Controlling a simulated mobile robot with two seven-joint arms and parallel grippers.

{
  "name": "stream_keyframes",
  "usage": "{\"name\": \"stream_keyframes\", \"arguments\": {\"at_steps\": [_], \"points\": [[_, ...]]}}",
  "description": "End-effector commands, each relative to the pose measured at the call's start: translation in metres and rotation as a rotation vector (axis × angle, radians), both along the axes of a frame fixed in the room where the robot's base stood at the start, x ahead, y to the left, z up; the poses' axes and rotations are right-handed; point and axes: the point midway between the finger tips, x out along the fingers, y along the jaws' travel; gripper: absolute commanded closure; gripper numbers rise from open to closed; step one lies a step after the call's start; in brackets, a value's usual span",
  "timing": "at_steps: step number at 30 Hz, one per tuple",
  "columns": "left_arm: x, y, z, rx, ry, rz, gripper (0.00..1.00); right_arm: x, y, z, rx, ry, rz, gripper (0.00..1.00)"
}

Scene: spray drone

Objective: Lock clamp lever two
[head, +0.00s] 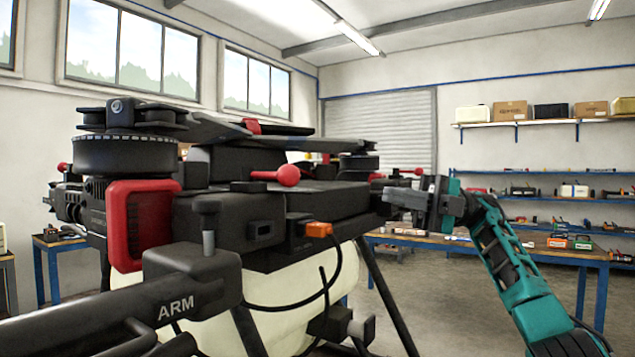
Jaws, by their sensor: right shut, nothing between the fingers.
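The spray drone (270,205) fills the left and middle of the head view, with a dark body over a pale tank. A red-knobbed lever (287,176) lies on its near top deck, the knob toward the right. More red-tipped levers show at the drone's right (408,172) and far left (64,168). I cannot tell which of them is clamp lever two. My right gripper (388,197) is shut and empty at the drone's right side, pointing left, close to the body edge and just below the right red lever. Contact cannot be told. My left gripper is not in view.
A black arm marked ARM (190,285) juts out in the near left foreground. An orange plug (318,229) with a black cable sits on the drone's side. A blue-framed workbench (560,254) and loaded shelves (560,172) stand at the right. Open floor lies between.

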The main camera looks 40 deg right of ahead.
Motion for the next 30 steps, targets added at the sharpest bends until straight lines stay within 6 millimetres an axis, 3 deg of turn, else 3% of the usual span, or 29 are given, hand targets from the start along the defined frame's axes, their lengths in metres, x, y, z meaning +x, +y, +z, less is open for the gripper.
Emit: {"name": "stream_keyframes", "arguments": {"at_steps": [8,21,30], "points": [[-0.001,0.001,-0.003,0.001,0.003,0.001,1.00,0.003,0.015,0.002,-0.001,-0.003,0.004,1.00],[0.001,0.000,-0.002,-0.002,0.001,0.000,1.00,0.019,0.101,0.019,0.001,-0.004,0.005,1.00],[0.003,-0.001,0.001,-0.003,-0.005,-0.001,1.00,0.027,0.133,0.026,0.001,-0.002,0.002,1.00]]}}
